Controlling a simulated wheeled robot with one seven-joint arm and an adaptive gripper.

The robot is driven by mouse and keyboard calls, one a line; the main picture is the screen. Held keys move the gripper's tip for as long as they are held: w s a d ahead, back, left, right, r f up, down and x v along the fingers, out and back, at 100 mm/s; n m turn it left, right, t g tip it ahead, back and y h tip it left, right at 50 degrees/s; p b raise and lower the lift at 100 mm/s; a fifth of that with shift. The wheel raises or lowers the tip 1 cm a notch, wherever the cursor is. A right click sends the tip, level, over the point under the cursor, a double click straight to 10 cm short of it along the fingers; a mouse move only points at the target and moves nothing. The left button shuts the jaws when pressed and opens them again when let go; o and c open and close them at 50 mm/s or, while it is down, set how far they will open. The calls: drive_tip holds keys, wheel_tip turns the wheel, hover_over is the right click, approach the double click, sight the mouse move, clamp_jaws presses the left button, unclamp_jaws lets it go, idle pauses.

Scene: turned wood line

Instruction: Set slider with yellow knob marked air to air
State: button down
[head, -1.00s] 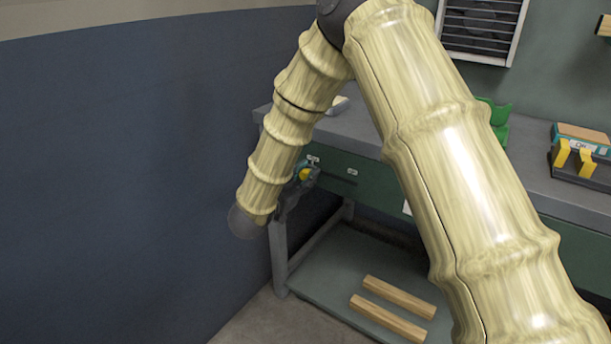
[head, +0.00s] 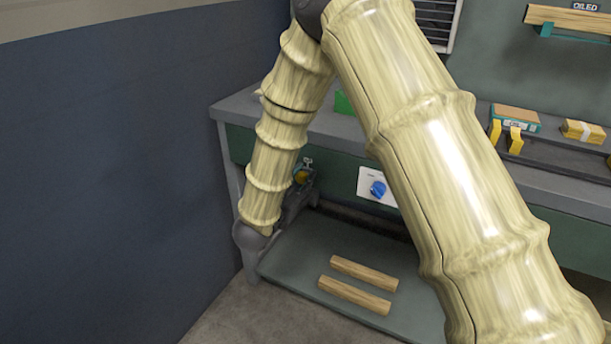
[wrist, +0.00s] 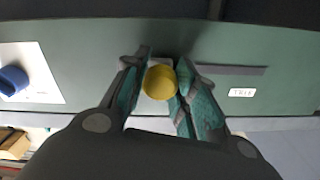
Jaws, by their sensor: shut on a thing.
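The yellow knob (wrist: 160,82) sits on the green bench front in the wrist view, between the two fingers of my gripper (wrist: 161,88). My gripper is shut on it. A dark slot (wrist: 235,70) runs to the right from the knob, with a small white label (wrist: 242,92) beside it; I cannot read its lettering surely. The slot's other side and any label there are hidden by my fingers. In the head view the yellow knob (head: 301,176) shows partly at my gripper (head: 304,172), beside my wrist.
A blue knob (head: 378,188) on a white plate is to the right of my gripper in the head view; it is at the left in the wrist view (wrist: 13,80). Wooden bars (head: 354,295) lie on the lower shelf (head: 290,250). A blue wall stands close at left.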

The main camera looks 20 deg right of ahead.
drive_tip(key=shift+s+d+f, duration=0.1)
drive_tip(key=shift+s+d, duration=0.05)
drive_tip(key=shift+d, duration=0.05)
drive_tip(key=c, duration=1.1)
unclamp_jaws()
drive_tip(key=shift+s+d, duration=0.1)
drive_tip(key=v, duration=1.2)
